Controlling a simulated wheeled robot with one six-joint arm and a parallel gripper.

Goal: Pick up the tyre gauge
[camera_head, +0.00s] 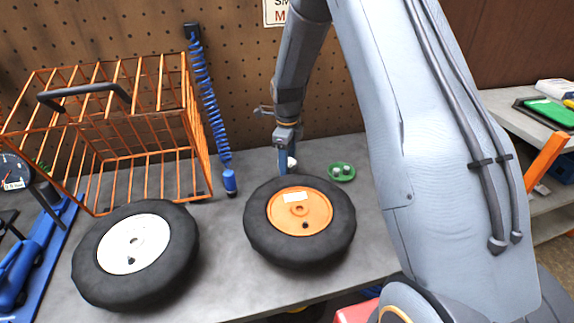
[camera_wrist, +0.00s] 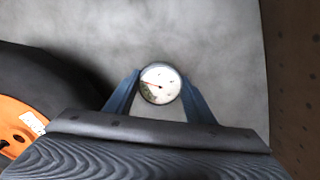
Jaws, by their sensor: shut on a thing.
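The tyre gauge (camera_wrist: 160,84) has a round white dial with a dark rim and a red needle. In the wrist view it sits between the two blue fingers of my gripper (camera_wrist: 161,80), which are shut on it. In the head view my gripper (camera_head: 285,161) points down behind the orange-hubbed wheel, and a small white part of the gauge (camera_head: 292,162) shows beside the blue finger. I cannot tell whether the gauge touches the bench.
The orange-hubbed wheel (camera_head: 328,220) lies just in front of my gripper. A green dish (camera_head: 341,172) with small parts is close on its right. A white-hubbed wheel (camera_head: 88,252), an orange wire cage (camera_head: 150,185) and a blue coiled hose (camera_head: 207,95) are to the left.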

